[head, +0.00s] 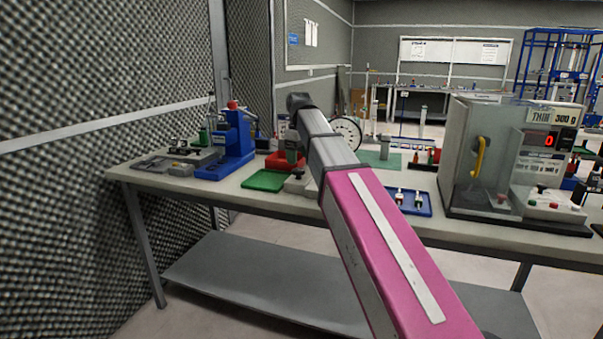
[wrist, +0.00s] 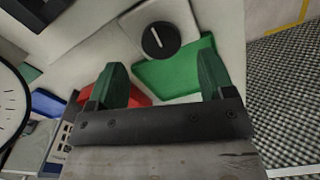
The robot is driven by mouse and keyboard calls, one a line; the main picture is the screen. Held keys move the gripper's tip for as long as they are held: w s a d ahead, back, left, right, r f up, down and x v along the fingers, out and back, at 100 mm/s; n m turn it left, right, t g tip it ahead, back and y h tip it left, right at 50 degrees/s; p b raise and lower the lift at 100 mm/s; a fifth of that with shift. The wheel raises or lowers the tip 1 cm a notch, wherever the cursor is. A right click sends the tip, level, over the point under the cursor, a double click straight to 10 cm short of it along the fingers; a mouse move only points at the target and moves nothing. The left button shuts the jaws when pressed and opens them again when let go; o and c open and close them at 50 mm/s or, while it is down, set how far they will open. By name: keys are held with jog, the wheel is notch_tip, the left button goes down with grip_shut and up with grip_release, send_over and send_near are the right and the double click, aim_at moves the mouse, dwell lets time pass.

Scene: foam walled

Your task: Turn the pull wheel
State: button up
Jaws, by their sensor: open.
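A round black knob (wrist: 158,40) with a white line sits on a light grey box in the wrist view. That box shows in the head view (head: 298,185) at the bench's front edge, partly behind my arm. I cannot tell for sure whether this knob is the pull wheel. A white round dial (head: 346,133) with tick marks stands behind my arm; its edge shows in the wrist view (wrist: 10,105). My gripper (wrist: 161,80) is open and empty, its two green fingers apart and pointing toward the knob.
A green tray (head: 264,180) and a red base (head: 281,162) lie beside the grey box. A blue press (head: 238,145) stands to the left, a clear-walled test machine (head: 490,160) to the right. A blue tray (head: 412,205) lies between. A mesh wall (head: 60,150) borders the left.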

aim_at(299, 170)
jog(key=shift+a+f, duration=0.1)
jog(key=shift+f, duration=3.05)
jog(key=c, duration=0.9)
